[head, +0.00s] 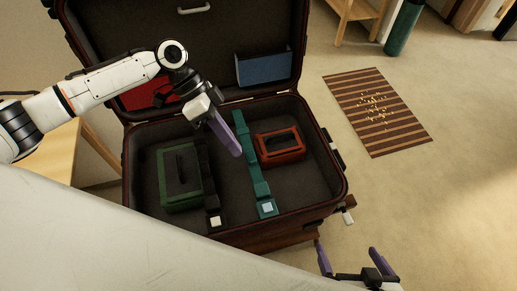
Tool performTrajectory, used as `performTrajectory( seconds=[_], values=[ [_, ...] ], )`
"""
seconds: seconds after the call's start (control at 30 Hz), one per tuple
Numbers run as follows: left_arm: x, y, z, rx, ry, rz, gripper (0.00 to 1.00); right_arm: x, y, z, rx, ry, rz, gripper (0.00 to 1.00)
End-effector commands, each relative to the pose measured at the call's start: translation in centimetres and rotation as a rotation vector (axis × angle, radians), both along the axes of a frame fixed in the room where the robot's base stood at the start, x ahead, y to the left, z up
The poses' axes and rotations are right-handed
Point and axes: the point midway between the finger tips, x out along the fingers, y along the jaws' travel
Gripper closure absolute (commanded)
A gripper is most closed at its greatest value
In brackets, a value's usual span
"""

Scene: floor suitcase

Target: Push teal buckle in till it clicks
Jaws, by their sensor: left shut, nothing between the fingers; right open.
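A teal strap (255,172) runs front to back inside the open suitcase (236,220). Its teal buckle (266,208) is at the near end, with a pale blue square on it. Whether the buckle's halves are joined is too small to tell. My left gripper (238,152) is shut and empty, its purple fingers pointing down over the suitcase just left of the teal strap's middle. I cannot tell its height above the strap. My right gripper (347,248) is open and empty at the bottom of the view, outside the suitcase's near right corner.
A black strap (210,180) with a whitish square lies left of the teal one. A green case (178,178) and an orange-red case (280,146) lie in the suitcase. The raised lid (220,30) holds a blue pocket (264,68). A striped mat (375,110) lies on the floor right.

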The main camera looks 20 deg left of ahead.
Motion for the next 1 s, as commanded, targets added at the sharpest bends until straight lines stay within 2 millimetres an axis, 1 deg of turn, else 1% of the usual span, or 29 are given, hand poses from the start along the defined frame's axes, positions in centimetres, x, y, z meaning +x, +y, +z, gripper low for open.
performTrajectory(
  seconds=[0.07, 0.17, 0.37, 0.5, 0.63, 0.8, 1.0],
  values=[
    [0.0, 0.2, 0.1, -0.002, 0.005, -0.003, 1.00, 0.0, 0.0, 0.0, 0.000, -0.001, 0.000, 0.00],
    [-0.2, -0.4, -0.7, -0.004, 0.009, -0.006, 1.00, 0.0, 0.1, 0.0, 0.000, 0.001, 0.001, 0.00],
    [-0.9, -2.5, -3.5, -0.004, 0.008, -0.005, 1.00, -0.9, 0.2, -0.5, 0.001, 0.020, 0.003, 0.00],
    [-1.3, -3.9, -5.5, -0.003, 0.007, -0.003, 1.00, -1.0, 0.2, -0.6, 0.001, 0.021, 0.003, 0.00],
    [-1.6, -4.9, -6.8, -0.004, 0.005, -0.003, 1.00, -0.9, 0.2, -0.6, 0.002, 0.020, 0.004, 0.00],
    [-1.7, -5.4, -7.6, -0.003, 0.005, -0.002, 1.00, -0.8, 0.2, -0.5, 0.002, 0.017, 0.003, 0.00],
    [-1.8, -5.4, -7.7, -0.003, 0.005, -0.002, 1.00, -0.5, 0.2, -0.4, 0.003, 0.010, 0.003, 0.00]
  ],
)
